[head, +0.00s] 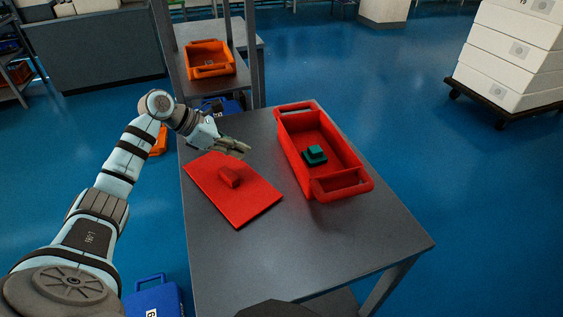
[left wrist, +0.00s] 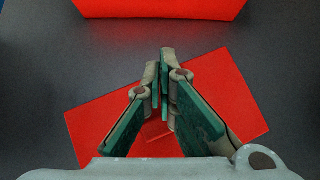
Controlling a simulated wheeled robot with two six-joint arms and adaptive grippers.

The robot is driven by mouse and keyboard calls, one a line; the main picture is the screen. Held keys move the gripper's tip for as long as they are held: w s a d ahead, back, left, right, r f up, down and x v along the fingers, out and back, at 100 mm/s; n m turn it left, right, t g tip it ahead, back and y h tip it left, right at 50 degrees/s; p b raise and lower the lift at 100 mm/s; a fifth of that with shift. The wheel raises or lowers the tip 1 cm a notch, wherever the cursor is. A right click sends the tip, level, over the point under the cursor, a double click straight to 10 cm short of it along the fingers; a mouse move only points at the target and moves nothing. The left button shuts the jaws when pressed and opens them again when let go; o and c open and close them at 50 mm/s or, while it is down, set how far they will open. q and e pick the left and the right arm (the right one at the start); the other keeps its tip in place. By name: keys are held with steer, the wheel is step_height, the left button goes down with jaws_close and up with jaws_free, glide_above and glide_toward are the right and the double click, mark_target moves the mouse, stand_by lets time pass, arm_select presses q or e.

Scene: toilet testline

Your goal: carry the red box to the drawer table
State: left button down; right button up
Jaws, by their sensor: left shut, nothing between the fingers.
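The red box (head: 352,163) is an open red tray with a handle at each end, standing on the grey table. A small dark green object (head: 315,155) lies inside it. A flat red lid (head: 250,208) with a raised block handle lies on the table to the left of the box. My left gripper (head: 243,150) is shut and empty, above the lid's far edge and left of the box. The left wrist view shows its closed fingers (left wrist: 165,60) over the lid (left wrist: 95,125), with the box's side (left wrist: 160,8) at the top edge. My right gripper is out of view.
The grey table (head: 330,250) has bare room at its front and right. An orange bin (head: 209,58) stands on a rack behind it. A blue bin (head: 153,297) is on the floor at the lower left. Stacked white boxes (head: 510,50) stand on a dolly at the right.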

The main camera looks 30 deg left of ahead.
arm_select(q)
steer(key=x, duration=0.5)
steer(key=b+x, duration=0.1)
steer(key=x, duration=0.3)
steer(key=shift+w+f, duration=0.2)
steer(key=shift+f, duration=0.25)
steer(key=w+d, duration=0.3)
steer(key=shift+w+f, duration=0.1)
steer(key=shift+w, duration=0.05)
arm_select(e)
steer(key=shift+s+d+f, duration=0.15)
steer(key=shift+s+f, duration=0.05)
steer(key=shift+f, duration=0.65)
arm_select(q)
steer(key=shift+a, duration=0.1)
